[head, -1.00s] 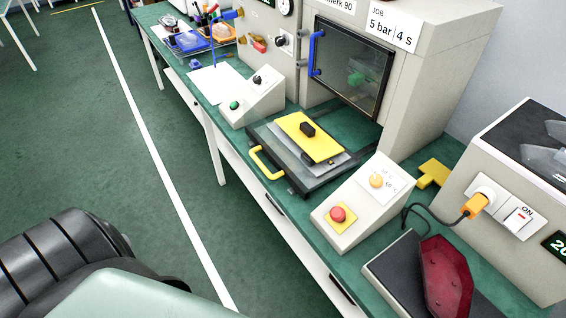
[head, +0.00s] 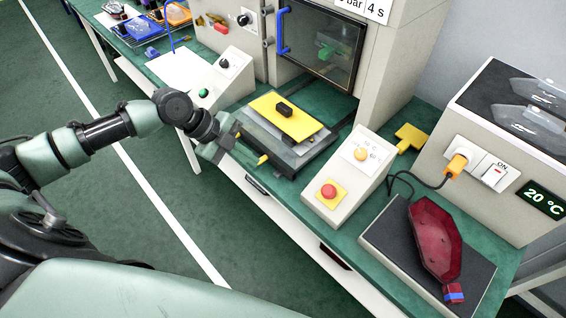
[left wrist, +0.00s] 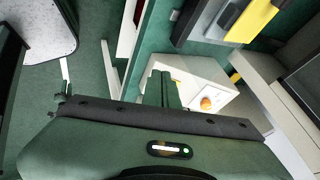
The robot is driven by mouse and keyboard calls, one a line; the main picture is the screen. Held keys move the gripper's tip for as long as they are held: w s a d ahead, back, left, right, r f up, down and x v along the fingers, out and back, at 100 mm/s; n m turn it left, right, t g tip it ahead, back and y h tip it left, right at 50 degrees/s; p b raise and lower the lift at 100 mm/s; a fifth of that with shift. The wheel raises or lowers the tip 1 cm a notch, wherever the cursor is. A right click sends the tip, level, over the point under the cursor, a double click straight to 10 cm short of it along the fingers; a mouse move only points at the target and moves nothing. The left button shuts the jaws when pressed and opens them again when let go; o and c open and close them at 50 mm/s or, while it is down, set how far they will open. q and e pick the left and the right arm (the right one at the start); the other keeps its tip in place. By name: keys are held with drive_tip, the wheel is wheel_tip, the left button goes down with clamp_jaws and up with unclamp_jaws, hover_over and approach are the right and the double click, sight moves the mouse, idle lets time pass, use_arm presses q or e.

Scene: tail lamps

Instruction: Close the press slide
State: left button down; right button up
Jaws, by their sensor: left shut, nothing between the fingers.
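The press slide (head: 292,160) is a dark tray pulled out in front of the press (head: 350,85). It carries a yellow plate (head: 300,125) with a black knob; part of the plate also shows in the left wrist view (left wrist: 252,20). Its yellow handle (head: 262,160) sits on the front edge, partly hidden by my left gripper. My left gripper (head: 232,150) is at the slide's front, close to the handle; I cannot tell whether they touch. In the left wrist view its fingers (left wrist: 163,88) are together and empty. My right gripper is not in view.
The press window door (head: 318,42) with blue handle is above. A red lamp (head: 435,240) lies on a dark pad.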

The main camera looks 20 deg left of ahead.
use_arm(q)
drive_tip(key=w+d+f+p, duration=0.5)
drive_tip(key=w+d+f, duration=0.1)
drive_tip(key=f, duration=0.1)
drive_tip(key=shift+w+d+f, duration=0.15)
drive_tip(key=shift+w+f, duration=0.15)
drive_tip(key=shift+w, duration=0.1)
idle(0.3)
